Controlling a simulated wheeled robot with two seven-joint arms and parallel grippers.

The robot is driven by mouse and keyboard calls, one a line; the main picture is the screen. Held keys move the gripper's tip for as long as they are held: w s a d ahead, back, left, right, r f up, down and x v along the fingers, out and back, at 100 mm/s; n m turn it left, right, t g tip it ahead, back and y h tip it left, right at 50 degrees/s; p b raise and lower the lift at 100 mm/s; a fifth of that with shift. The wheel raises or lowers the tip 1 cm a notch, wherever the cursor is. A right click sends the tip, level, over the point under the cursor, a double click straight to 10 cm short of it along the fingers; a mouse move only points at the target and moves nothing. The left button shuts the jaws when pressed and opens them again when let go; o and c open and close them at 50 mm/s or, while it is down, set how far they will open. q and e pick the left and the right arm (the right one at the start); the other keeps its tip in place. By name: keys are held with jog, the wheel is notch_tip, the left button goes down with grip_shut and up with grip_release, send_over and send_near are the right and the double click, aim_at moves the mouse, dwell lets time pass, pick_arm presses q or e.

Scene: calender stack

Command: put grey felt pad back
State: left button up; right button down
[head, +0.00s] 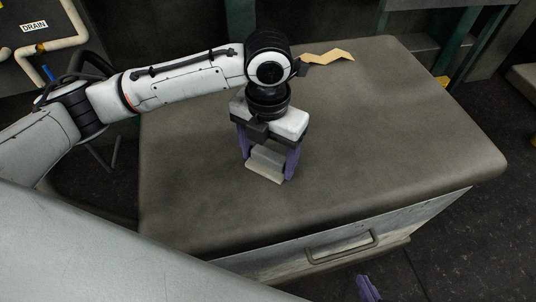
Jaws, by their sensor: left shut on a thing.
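My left gripper (267,174) points down over the middle of the worktop, its two purple fingers on either side of a small grey block that looks like the grey felt pad (268,156). The fingers are shut on it. A pale cream piece (264,174) shows directly below the grey pad; I cannot tell whether the two touch. The gripper's white body hides the top and back of the pad. Of my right gripper (368,288), only a purple fingertip shows at the bottom edge, in front of the cabinet, so its opening is not visible.
The grey-brown worktop (400,120) is mostly clear, with free room right of my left gripper. A tan zigzag piece (330,57) lies at the back edge. A drawer handle (342,247) is on the cabinet front. Pipes and a DRAIN sign (34,26) are at the back left.

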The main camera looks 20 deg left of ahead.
aim_at(268, 156)
pick_arm(q)
jog(key=shift+f, duration=0.15)
jog(key=o, duration=1)
notch_tip(268, 156, up, 12)
jog(key=shift+r+p, duration=0.2)
jog(key=shift+p, duration=0.25)
